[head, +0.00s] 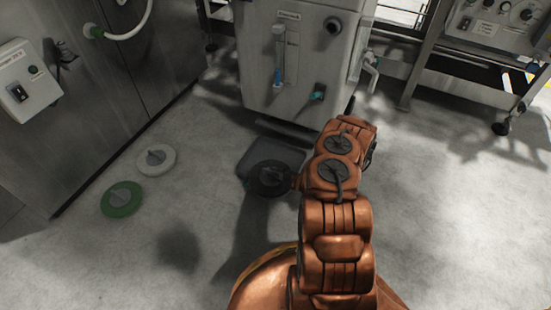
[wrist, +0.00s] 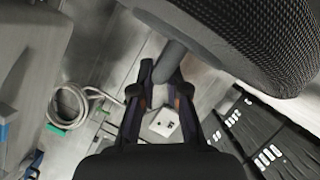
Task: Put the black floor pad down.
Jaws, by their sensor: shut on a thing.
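The black floor pad (head: 268,179) is a dark round disc with a grey handle. It hangs at the end of my arm in the head view, in front of a dark grey rounded plate (head: 290,157) on the floor. In the wrist view the pad (wrist: 245,45) fills the upper right with its woven face. My gripper (wrist: 163,75) is shut on the pad's grey stem (wrist: 172,60). In the head view the fingers are hard to make out beside the pad. The gap between pad and plate cannot be told.
A green pad (head: 122,199) and a white pad (head: 156,160) lie on the floor at left, beside a grey metal panel (head: 120,90). A pale machine (head: 300,70) stands behind the plate. A wheeled metal frame (head: 405,95) is at right. Floor at right is clear.

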